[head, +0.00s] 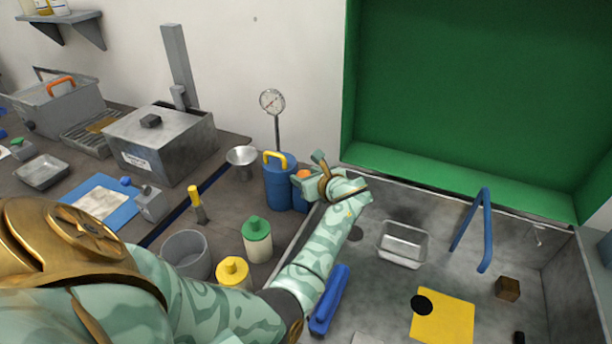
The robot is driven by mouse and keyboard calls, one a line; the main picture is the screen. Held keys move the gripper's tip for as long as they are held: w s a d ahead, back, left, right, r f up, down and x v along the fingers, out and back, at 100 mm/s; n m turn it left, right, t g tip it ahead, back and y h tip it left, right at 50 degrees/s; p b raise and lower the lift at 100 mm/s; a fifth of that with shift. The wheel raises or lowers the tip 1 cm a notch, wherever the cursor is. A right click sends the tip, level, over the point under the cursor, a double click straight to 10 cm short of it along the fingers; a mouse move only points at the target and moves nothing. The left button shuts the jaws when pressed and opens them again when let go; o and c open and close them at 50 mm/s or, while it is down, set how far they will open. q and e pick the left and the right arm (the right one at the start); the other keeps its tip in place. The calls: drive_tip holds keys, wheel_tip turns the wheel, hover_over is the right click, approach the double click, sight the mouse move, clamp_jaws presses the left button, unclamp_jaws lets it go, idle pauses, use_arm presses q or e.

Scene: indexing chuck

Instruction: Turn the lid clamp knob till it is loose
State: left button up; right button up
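A blue vessel (281,186) with a yellow handle (275,158) stands on the bench at the left edge of the sink. An orange part (303,173), which looks like a knob, shows at its right side, partly hidden by my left gripper (309,172). The fingers are at the orange part, one above it and one below it in the picture. I cannot tell whether they press on it. My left arm crosses the lower middle of the head view and hides part of the vessel's right side. My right gripper is out of view.
A dial gauge (272,102) on a thin stem rises behind the vessel. A funnel (242,156), a green-capped bottle (257,238), a yellow-capped bottle (232,272) and a grey cup (186,255) stand nearby. The sink (375,225) at right holds a metal tray (402,244).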

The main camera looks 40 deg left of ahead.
use_arm(q)
drive_tip(key=c, duration=0.5)
drive_tip(key=shift+c, duration=0.2)
drive_tip(key=shift+f, duration=0.1)
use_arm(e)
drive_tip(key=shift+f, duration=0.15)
